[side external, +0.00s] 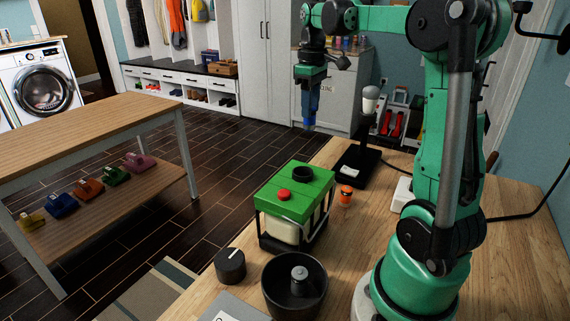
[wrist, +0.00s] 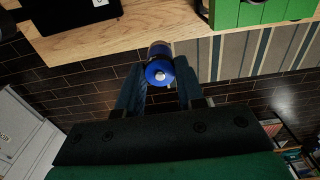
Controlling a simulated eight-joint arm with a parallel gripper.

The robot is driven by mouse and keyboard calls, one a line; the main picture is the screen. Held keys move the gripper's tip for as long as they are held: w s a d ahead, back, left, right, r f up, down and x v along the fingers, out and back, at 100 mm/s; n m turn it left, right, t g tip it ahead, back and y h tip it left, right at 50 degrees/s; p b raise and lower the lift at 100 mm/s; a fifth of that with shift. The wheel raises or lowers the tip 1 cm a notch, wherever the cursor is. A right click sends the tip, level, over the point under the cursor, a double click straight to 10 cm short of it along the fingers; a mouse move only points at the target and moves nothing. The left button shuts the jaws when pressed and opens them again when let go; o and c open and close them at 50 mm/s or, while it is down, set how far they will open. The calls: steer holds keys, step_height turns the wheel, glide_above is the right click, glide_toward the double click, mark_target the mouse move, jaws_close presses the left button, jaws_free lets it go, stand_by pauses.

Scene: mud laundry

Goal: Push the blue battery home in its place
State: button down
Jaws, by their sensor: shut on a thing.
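My gripper (side external: 309,98) is shut on the blue battery (wrist: 158,72). In the wrist view the battery shows its round blue end with a silver tip, between the two fingers. In the side view the battery (side external: 310,111) hangs roughly upright below my gripper, high beyond the table's far edge, touching nothing else. A green-topped box (side external: 295,190) with a red button and a black ring-shaped opening (side external: 303,172) stands on the wooden table, to the lower left of my arm. I cannot tell which opening is the battery's place. The box's green top shows in the wrist view (wrist: 255,12).
On the table stand a black bowl with a central post (side external: 295,287), a black knob (side external: 230,266), a small orange container (side external: 346,194) and a dark lamp-like stand (side external: 358,165). A second table (side external: 80,128) at left has several coloured items on its shelf. Dark floor lies between.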

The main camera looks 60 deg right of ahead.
step_height(320, 180, up, 8)
steer(key=shift+r, duration=0.1)
steer(key=s+a, duration=0.4)
steer(key=a, duration=0.7)
steer(key=shift+s+a+f, duration=0.1)
steer(key=shift+a+f, duration=0.05)
steer(key=shift+f, duration=1.6)
steer(key=shift+s+a+f, duration=0.1)
steer(key=shift+f, duration=1.6)
steer(key=shift+s+a+f, duration=0.1)
steer(key=shift+a+f, duration=0.05)
steer(key=shift+f, duration=1.6)
steer(key=shift+f, duration=0.3)
steer(key=shift+f, duration=0.4)
steer(key=shift+f, duration=1.05)
